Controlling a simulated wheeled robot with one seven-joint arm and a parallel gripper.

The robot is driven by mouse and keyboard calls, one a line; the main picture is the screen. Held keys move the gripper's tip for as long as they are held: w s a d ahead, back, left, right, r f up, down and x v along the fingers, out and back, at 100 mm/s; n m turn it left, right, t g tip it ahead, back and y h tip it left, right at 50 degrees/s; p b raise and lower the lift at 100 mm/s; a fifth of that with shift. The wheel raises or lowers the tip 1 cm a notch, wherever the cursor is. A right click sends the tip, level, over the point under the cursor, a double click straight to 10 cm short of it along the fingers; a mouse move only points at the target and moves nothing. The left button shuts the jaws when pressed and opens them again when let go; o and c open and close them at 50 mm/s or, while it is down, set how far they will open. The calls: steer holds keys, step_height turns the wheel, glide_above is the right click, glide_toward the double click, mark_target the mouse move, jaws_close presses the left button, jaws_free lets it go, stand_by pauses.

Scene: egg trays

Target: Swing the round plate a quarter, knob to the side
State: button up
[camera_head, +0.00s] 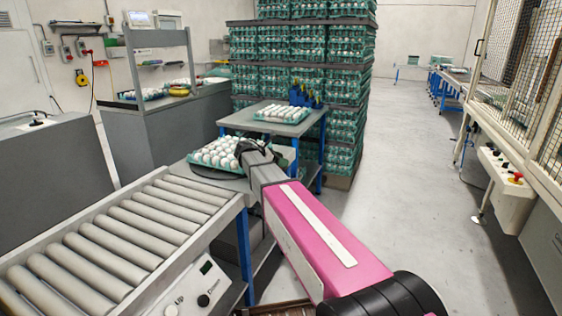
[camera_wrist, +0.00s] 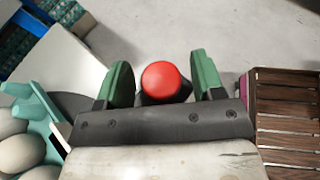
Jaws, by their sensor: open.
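The round plate (camera_head: 207,173) is a dark disc at the far end of the roller conveyor, mostly hidden under a teal tray of white eggs (camera_head: 222,156). Its dark edge (camera_wrist: 74,104) shows beside the tray in the wrist view. A red-topped knob (camera_wrist: 165,81) on a dark base stands between the two green fingers of my gripper (camera_wrist: 164,84). The fingers are open, with a gap on each side of the knob. In the head view my gripper (camera_head: 252,148) is at the right side of the tray, and the knob is hidden there.
The grey roller conveyor (camera_head: 125,240) runs up to the plate from the near left. A table with another egg tray (camera_head: 283,112) stands behind. Tall stacks of egg trays (camera_head: 300,60) rise beyond it. A wooden slatted crate (camera_wrist: 288,122) is at right in the wrist view.

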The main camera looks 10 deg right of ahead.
steer(key=shift+d, duration=0.1)
jaws_close()
steer(key=shift+w+d, duration=0.1)
steer(key=shift+w, duration=0.05)
